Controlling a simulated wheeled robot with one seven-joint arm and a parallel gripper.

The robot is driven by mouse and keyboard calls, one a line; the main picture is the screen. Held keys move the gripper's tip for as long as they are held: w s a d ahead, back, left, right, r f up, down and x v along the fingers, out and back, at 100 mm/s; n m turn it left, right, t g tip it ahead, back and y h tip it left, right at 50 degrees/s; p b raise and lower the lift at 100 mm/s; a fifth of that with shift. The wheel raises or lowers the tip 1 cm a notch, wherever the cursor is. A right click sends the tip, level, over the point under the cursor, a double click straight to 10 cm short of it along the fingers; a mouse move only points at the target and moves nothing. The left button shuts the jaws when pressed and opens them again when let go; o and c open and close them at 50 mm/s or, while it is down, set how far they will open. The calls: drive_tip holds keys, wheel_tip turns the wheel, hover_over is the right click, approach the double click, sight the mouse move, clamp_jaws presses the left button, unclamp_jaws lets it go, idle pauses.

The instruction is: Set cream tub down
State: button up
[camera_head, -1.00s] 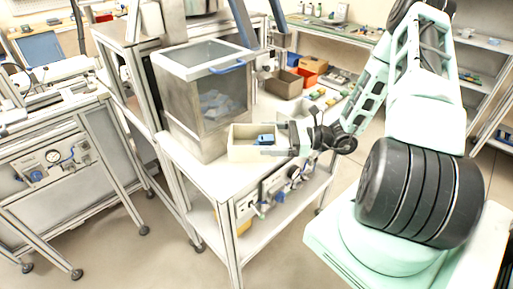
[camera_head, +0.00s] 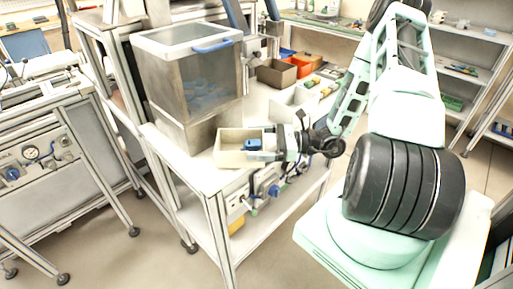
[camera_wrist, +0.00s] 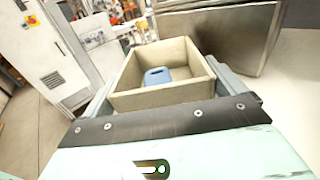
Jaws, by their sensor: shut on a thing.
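The cream tub (camera_head: 230,158) is an open rectangular box with a blue piece (camera_head: 252,145) inside. It is level and sits over the front part of the workbench top (camera_head: 203,178). I cannot tell whether its bottom touches the bench. My gripper (camera_head: 272,148) is shut on the tub from the right. In the wrist view the tub (camera_wrist: 150,101) lies between the two grey fingers (camera_wrist: 165,90), with the blue piece (camera_wrist: 158,76) on its floor. The tub's underside is hidden.
A large translucent bin (camera_head: 190,85) with a blue handle stands just behind the tub. A brown box (camera_head: 276,74) and an orange box (camera_head: 301,66) stand farther back. A white open box (camera_head: 292,101) is behind my gripper. A lower shelf (camera_head: 270,222) runs beneath the bench.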

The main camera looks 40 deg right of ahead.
drive_tip(key=shift+w+f, duration=0.2)
drive_tip(key=shift+f, duration=0.1)
drive_tip(key=shift+d+r, duration=0.1)
drive_tip(key=o, duration=0.6)
